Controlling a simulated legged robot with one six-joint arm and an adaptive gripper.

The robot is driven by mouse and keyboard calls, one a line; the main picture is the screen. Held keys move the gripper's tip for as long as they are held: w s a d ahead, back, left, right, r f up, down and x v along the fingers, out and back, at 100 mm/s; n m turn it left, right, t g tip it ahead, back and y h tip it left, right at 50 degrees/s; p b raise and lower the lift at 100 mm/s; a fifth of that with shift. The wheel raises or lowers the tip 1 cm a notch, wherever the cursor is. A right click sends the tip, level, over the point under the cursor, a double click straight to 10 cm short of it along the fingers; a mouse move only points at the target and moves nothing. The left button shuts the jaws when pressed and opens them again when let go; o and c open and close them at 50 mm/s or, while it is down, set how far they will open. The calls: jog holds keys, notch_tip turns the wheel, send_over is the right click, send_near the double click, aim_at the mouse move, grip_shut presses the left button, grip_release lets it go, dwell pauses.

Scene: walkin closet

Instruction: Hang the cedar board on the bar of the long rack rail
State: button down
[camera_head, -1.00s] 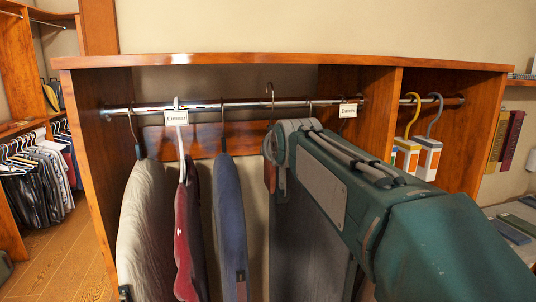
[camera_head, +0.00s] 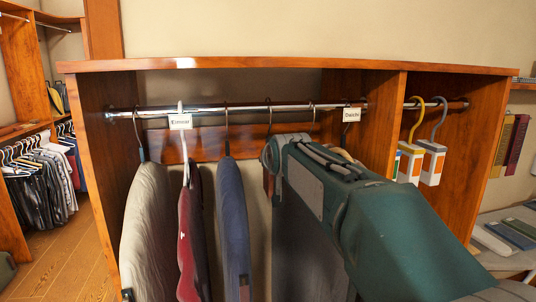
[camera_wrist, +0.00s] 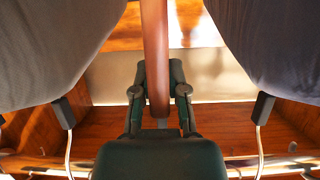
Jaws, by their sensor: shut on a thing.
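The cedar board (camera_wrist: 154,45) is a narrow reddish-brown strip seen edge-on in the wrist view. My gripper (camera_wrist: 158,80) is shut on it, one finger on each side. In the head view a small part of the board (camera_head: 268,184) shows just left of my arm; the rest is hidden. Its thin hook (camera_head: 268,112) rises to the chrome bar of the long rack rail (camera_head: 205,109) and its top appears level with or just over it. I cannot tell whether it bears on the bar. My gripper's fingers are mostly hidden in the head view.
Grey (camera_head: 147,225), red (camera_head: 190,235) and blue (camera_head: 231,215) garments hang left of the board. White tags, one at left (camera_head: 180,121) and one at right (camera_head: 351,115), sit on the bar. Boxes on hooks (camera_head: 411,163) hang in the right bay beyond a wooden divider (camera_head: 385,125).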

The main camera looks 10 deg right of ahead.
jog(key=c, duration=0.6)
grip_release()
jog(key=v, duration=1.2)
jog(key=s+f+g, duration=0.2)
jog(key=s+f, duration=0.6)
jog(key=s+f+g, duration=0.3)
jog(key=s+f, duration=0.6)
jog(key=s+f+g, duration=0.3)
jog(key=s+f, duration=0.5)
jog(key=shift+s+f, duration=0.2)
jog(key=shift+s, duration=0.2)
